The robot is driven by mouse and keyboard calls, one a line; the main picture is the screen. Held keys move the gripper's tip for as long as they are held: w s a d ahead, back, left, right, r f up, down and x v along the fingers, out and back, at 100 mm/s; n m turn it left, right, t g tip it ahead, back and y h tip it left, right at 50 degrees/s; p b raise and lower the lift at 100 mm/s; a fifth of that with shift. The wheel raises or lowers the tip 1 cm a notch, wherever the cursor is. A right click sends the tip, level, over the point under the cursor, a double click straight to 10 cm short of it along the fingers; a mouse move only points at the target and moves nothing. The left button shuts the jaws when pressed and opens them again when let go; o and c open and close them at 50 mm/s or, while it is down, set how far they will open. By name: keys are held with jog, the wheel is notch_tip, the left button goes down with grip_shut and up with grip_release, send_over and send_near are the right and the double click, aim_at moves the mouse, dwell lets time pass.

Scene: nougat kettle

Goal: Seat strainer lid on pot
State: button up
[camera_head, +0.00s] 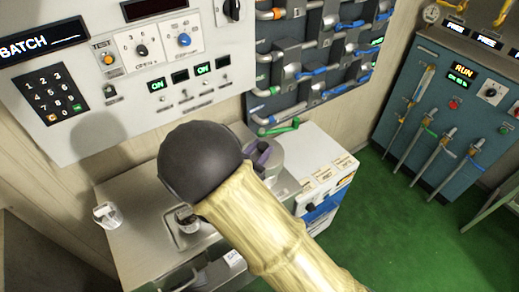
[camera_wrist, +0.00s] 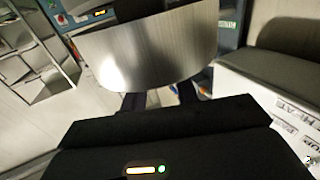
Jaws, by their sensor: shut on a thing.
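In the wrist view, my gripper (camera_wrist: 160,97) has its two dark fingers at the near edge of a brushed-metal piece with a rounded edge (camera_wrist: 145,55). It looks like the strainer lid, and the gripper is shut on it. No strainer holes show. In the head view, a round grey metal vessel (camera_head: 268,170) stands on the counter behind my arm, with a dark purple piece at its top. It may be the pot, but my arm's dark joint and yellow link cover much of it. My gripper does not show clearly there, so I cannot tell whether lid and pot touch.
The steel counter (camera_head: 125,245) has a recessed basin (camera_head: 187,240) and a small white cup (camera_head: 106,215) at its left. A control panel (camera_head: 150,60) and pipe rack (camera_head: 320,60) stand behind. A blue cabinet (camera_head: 450,120) stands right. Green floor (camera_head: 390,220) is clear.

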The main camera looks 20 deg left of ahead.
jog(key=shift+f+b, duration=0.5)
jog(key=shift+f, duration=0.4)
dwell(1.4)
